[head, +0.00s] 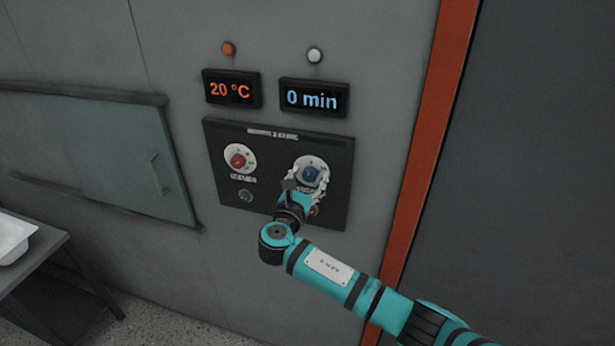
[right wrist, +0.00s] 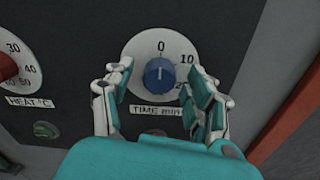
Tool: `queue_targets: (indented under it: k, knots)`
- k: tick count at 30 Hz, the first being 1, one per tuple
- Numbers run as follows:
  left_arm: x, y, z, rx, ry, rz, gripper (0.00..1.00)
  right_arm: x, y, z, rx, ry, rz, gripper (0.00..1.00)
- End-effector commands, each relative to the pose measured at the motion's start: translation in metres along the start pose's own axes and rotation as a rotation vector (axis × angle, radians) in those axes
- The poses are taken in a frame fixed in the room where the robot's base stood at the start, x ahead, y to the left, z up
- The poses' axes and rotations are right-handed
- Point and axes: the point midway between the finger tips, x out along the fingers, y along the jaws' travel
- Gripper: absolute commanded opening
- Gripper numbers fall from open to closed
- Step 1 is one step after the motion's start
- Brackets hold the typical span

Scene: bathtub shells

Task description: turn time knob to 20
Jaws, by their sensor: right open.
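The blue time knob (right wrist: 160,77) sits on a pale dial marked 0, 10 and 20, above a "TIME min" label (right wrist: 157,110). Its pointer line is upright, toward 0. In the head view the knob (head: 310,174) is partly behind my right gripper. My right gripper (right wrist: 163,97) is open, with one finger on each side of the knob; gaps show between fingers and knob. The right gripper in the head view (head: 306,181) is in front of the dial. The time display (head: 312,99) reads "0 min". My left gripper is not in view.
A red heat knob (head: 238,161) is left of the time dial, with a green button (head: 246,196) below it. The temperature display (head: 232,89) reads 20 °C. An orange door frame (head: 428,145) stands to the right. A table with a white tray (head: 12,238) is at lower left.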

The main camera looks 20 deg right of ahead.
Motion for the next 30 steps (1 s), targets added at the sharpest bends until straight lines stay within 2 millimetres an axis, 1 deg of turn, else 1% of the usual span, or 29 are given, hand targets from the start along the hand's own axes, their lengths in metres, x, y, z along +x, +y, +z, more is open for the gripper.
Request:
queue_targets:
  k: [5, 18, 25, 30]
  knots:
    - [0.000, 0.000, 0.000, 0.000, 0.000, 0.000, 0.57, 0.000, 0.000, 0.000, 0.000, 0.000, 0.000, 0.57]
    - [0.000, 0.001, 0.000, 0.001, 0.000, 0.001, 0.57, 0.000, 0.000, 0.000, 0.000, 0.000, -0.001, 0.02]
    - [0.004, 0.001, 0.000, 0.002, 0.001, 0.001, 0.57, 0.000, 0.000, -0.001, 0.023, 0.000, -0.001, 0.02]
    - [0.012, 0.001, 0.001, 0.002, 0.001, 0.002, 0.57, 0.000, -0.001, -0.003, 0.091, 0.001, -0.001, 0.02]
